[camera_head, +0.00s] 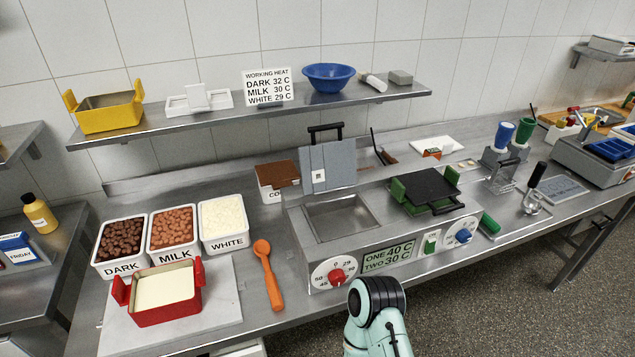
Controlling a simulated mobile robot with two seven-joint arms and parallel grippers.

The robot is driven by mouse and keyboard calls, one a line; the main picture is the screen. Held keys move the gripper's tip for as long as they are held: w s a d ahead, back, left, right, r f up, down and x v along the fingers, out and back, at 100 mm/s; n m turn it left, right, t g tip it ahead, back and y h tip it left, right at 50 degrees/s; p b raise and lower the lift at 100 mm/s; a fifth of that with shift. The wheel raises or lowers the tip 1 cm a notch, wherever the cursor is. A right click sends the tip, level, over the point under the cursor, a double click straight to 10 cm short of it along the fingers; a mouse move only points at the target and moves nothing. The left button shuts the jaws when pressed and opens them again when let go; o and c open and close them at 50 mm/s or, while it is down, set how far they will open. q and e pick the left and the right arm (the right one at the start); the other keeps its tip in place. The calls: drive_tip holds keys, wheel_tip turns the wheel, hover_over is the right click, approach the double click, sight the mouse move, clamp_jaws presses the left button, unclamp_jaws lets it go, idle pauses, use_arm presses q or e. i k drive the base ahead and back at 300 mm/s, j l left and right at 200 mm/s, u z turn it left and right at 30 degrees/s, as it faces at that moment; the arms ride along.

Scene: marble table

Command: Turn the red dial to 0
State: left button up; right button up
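The red dial (337,275) is a red knob on a round white scale plate at the left of the machine's front panel. Numbers including 0, 29, 45 and 50 stand around it. I cannot make out which number the knob points to. The plate sits below an open square basin (342,218) in the grey machine. One of my arms, teal with a black joint, comes in from the bottom just right of the dial. No gripper fingers show on it, and I cannot tell which arm it is. No other arm shows.
A blue dial (463,236), a green switch (430,242) and a sign "ONE 40 C, TWO 30 C" (389,257) share the panel. A red-handled mould (166,296) stands on a pale board. A shelf (225,112) hangs behind.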

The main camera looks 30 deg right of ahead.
sight(336, 278)
drive_tip(key=z, duration=1.7)
